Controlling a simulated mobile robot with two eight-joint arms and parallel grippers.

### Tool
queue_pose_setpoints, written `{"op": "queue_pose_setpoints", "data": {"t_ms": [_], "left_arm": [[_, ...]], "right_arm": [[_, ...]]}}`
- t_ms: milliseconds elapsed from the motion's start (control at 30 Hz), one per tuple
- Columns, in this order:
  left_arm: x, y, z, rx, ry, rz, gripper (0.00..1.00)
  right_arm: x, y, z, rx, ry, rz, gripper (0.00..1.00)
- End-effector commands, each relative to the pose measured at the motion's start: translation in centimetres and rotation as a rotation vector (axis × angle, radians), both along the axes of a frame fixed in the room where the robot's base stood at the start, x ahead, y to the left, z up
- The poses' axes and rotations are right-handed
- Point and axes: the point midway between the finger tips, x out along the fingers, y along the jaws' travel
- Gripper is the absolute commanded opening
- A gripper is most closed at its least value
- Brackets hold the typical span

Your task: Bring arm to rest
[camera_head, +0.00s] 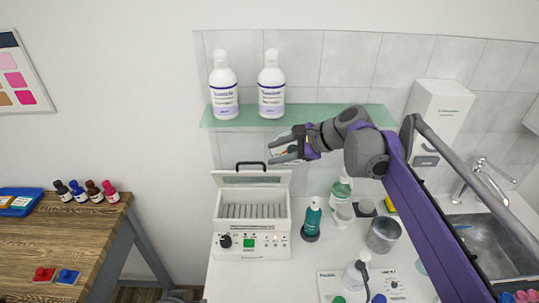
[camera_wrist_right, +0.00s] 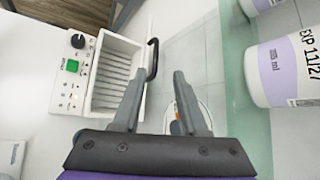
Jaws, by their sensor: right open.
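My right arm reaches in from the lower right in the head view. Its gripper (camera_head: 272,151) points left, in the air above the white heating device (camera_head: 252,243) and in front of the glass shelf's level. The gripper is open, with its two fingers apart. In the right wrist view the two fingers (camera_wrist_right: 157,78) show with a gap between them, and the white device (camera_wrist_right: 75,95) lies left of them. A small pale thing with an orange patch (camera_wrist_right: 178,127) shows near the finger bases; I cannot tell what it is. My left gripper is not in view.
Two white bottles (camera_head: 223,87) stand on a glass shelf (camera_head: 300,114), close above the gripper. The device's raised lid has a black handle (camera_head: 251,164). Below the arm, a teal bottle (camera_head: 312,218) and a metal beaker (camera_head: 383,235) stand on the counter. A wooden table (camera_head: 40,240) is at left.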

Motion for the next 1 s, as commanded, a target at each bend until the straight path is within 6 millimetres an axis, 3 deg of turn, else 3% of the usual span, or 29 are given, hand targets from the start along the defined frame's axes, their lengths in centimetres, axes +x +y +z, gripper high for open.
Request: {"op": "queue_pose_setpoints", "data": {"t_ms": [433,567,767,1000], "left_arm": [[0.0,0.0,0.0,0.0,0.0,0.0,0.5],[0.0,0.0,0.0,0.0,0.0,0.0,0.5],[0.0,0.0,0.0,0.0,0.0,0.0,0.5],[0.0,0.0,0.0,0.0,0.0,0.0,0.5]], "right_arm": [[-0.2,-0.1,0.0,-0.004,-0.003,0.002,0.42],[-1.7,-0.6,-0.7,-0.068,-0.042,0.033,0.42],[-8.0,-3.2,-4.1,-0.333,-0.192,0.171,0.42],[-16.7,-7.4,-9.8,-0.706,-0.371,0.416,0.42]]}}
